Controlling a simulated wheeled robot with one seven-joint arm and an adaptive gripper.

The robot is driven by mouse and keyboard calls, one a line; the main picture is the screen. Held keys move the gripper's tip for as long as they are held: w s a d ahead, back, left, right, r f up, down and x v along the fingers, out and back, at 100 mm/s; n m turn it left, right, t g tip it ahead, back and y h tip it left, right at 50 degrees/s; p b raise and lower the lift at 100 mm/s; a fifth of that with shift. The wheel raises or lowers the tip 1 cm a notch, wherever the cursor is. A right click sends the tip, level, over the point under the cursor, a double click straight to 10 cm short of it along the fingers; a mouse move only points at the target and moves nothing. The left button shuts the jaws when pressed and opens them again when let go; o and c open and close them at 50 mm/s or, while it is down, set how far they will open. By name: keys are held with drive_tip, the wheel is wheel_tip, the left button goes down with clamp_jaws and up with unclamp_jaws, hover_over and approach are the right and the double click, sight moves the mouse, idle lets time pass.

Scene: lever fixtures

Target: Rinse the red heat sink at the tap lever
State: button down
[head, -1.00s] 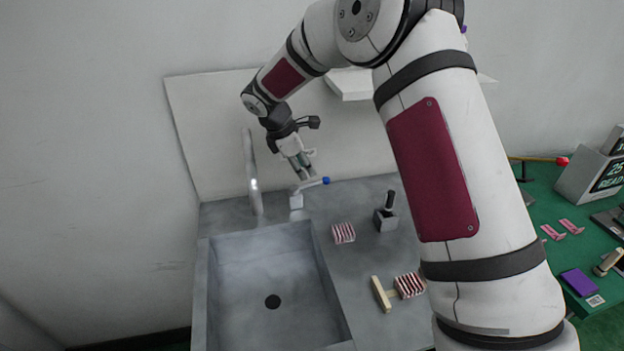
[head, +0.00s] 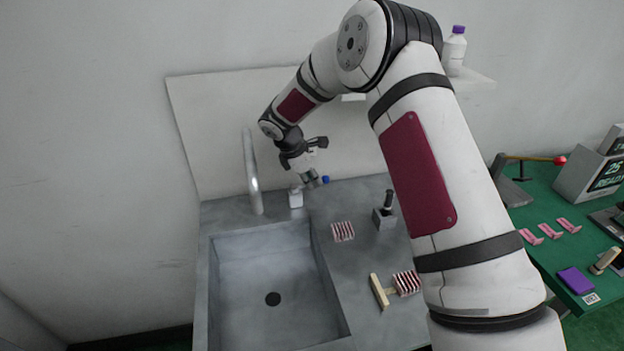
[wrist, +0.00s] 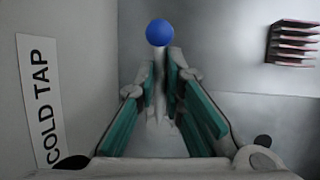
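The cold tap lever is a pale rod with a blue ball end (head: 326,180), rising from a white block (head: 296,199) at the back of the counter. My gripper (head: 313,183) is down at the lever. In the wrist view the blue ball (wrist: 159,32) lies just beyond the fingertips (wrist: 161,65), and the rod runs between the teal-padded fingers with a gap showing. Two red-and-white finned blocks lie on the counter: one heat sink (head: 343,232) right of the sink, another (head: 407,283) nearer me. I cannot tell which one the task names.
A curved tap (head: 252,175) stands behind the grey sink (head: 230,290), whose basin is empty. A green table (head: 540,215) is at right.

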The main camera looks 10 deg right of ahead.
drive_tip(key=shift+s+a+f+m+b, duration=0.1)
drive_tip(key=shift+s+m+b, duration=0.05)
drive_tip(key=shift+m+b, duration=0.6)
drive_tip(key=shift+s+m+g+b, duration=0.4)
drive_tip(key=shift+m+g+b, duration=0.1)
drive_tip(key=shift+m+b, duration=0.05)
drive_tip(key=c, duration=1.7)
unclamp_jaws()
drive_tip(key=v, duration=1.2)
drive_tip(key=shift+a, duration=0.25)
